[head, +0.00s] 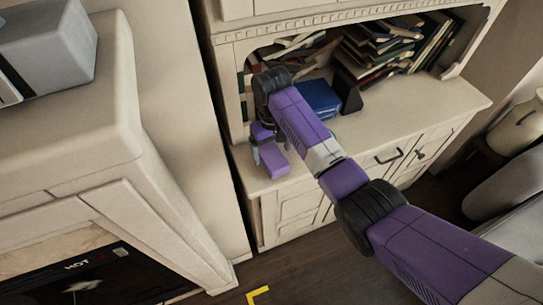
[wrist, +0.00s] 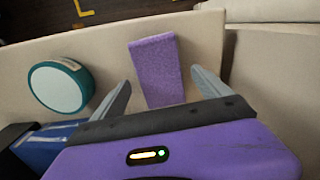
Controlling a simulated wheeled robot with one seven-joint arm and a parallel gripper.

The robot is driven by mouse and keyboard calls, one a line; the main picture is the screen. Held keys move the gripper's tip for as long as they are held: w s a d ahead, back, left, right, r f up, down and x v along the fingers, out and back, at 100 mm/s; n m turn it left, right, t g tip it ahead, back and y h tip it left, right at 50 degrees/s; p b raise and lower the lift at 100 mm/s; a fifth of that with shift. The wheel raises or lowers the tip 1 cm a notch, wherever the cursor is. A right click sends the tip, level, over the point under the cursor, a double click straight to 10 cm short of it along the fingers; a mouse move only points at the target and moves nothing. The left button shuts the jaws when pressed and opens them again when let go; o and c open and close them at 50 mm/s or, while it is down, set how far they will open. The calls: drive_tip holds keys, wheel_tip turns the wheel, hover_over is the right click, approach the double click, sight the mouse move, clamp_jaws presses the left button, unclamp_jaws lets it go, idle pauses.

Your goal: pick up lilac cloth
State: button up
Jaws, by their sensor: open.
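The lilac cloth (wrist: 157,62) is a flat, rectangular, textured piece lying on the pale cabinet top (wrist: 112,62). My gripper (wrist: 162,84) is open, with a finger to each side of the cloth and nothing held. In the head view my gripper (head: 268,148) points down over the left part of the cabinet top, and the cloth (head: 274,161) shows at its fingers. I cannot tell how much height lies between the fingertips and the cloth.
A round, teal-rimmed object (wrist: 60,86) stands left of my fingers. A blue book or box (head: 318,97) lies beside a black object (head: 347,92) behind my arm. Many books (head: 385,45) lean in the shelf. The cabinet top right of them (head: 440,98) is clear.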

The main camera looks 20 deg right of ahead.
drive_tip(key=shift+f, duration=1.3)
drive_tip(key=c, duration=1.4)
drive_tip(key=shift+r, duration=0.1)
wheel_tip(320, 180, up, 12)
drive_tip(key=r, duration=0.1)
wheel_tip(320, 180, up, 7)
drive_tip(key=p, duration=0.7)
hover_over(272, 155)
drive_tip(key=shift+f, duration=0.1)
